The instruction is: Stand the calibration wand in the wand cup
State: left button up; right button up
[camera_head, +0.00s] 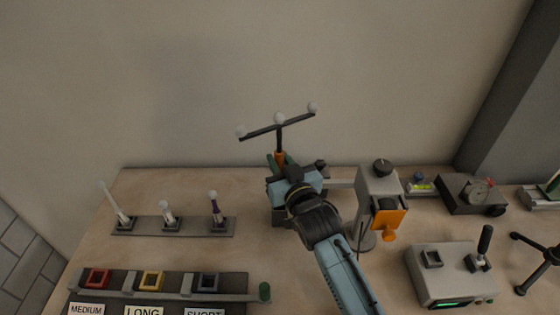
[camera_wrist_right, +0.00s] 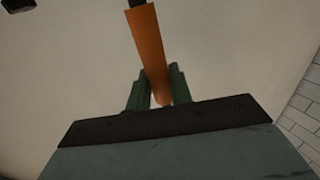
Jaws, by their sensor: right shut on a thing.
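The calibration wand has a black T-shaped top (camera_head: 279,127) with three pale balls and an orange handle (camera_wrist_right: 151,50). My right gripper (camera_head: 280,166) is shut on the orange handle, which also shows between its green fingers (camera_wrist_right: 158,90) in the right wrist view. The wand is roughly upright, its crossbar sloping up to the right, against the wall in the head view. A dark block (camera_head: 284,217) shows below my gripper, partly covered by it. I cannot tell whether this is the wand cup, and no cup is clear elsewhere. My left gripper is out of view.
A grey stand with an orange clamp (camera_head: 390,220) is close on the right. Farther right are a control box (camera_head: 450,285), a dark instrument (camera_head: 468,195) and a black tripod (camera_head: 537,262). A rack of small posts (camera_head: 150,228) and labelled coloured sockets (camera_head: 150,281) are left.

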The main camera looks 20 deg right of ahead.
jog(key=shift+f+b, duration=0.6)
jog(key=shift+f, duration=0.15)
notch_tip(320, 180, down, 2)
jog(key=shift+b, duration=1.1)
jog(key=shift+f+b, duration=0.55)
jog(key=shift+f, duration=0.4)
jog(key=o, duration=1)
jog(key=s, duration=0.9)
jog(key=s+d, duration=0.1)
jog(key=s, duration=0.3)
jog(key=shift+s+p, duration=0.2)
jog(key=shift+p, duration=0.15)
